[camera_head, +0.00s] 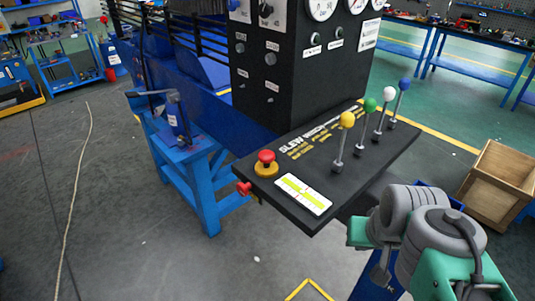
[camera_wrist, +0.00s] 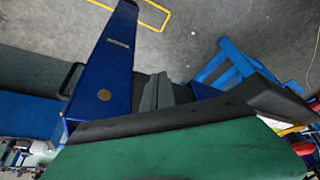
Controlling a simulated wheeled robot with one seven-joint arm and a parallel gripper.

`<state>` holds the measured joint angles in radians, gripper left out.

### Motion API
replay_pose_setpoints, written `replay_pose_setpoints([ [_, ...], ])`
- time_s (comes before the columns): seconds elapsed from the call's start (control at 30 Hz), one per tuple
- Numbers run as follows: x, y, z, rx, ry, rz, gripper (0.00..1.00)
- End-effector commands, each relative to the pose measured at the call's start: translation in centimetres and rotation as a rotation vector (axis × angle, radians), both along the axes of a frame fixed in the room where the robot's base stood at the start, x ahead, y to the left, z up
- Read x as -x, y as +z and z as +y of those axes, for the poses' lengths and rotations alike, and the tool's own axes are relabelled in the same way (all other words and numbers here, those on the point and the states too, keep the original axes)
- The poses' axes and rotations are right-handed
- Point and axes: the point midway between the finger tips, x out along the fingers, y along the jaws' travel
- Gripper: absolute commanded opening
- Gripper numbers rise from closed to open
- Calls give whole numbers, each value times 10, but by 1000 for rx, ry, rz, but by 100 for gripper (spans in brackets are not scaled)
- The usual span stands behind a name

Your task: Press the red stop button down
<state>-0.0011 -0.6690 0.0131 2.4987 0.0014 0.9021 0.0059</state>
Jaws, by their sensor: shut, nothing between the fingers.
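The red stop button (camera_head: 266,156) sits on a round yellow base at the left end of the sloping black control panel (camera_head: 330,175). Its top is uncovered in the head view and nothing touches it. My gripper (camera_wrist: 158,92) shows as grey fingers in the middle of the wrist view, shut and empty. In the head view my arm comes in at the lower right, right of and below the panel, and the fingertips are hidden there. Small red patches at the right edge of the wrist view are too unclear to name.
Levers with yellow (camera_head: 347,120), green (camera_head: 370,104), white (camera_head: 390,93) and blue knobs (camera_head: 404,84) stand on the panel right of the button. A level plate (camera_head: 303,194) lies in front. A black gauge box (camera_head: 300,70) rises behind. A wooden crate (camera_head: 497,184) stands at right.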

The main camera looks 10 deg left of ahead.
Motion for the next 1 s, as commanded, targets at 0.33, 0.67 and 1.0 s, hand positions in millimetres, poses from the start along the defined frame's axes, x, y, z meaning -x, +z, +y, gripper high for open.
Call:
replay_pose_setpoints([
  [0.33, -13, 35, -32, -19, -146, 34, 0],
  [0.67, 26, 224, -262, -211, -1140, 257, 0],
  [1.0, 82, 270, -317, -294, -1458, 323, 0],
])
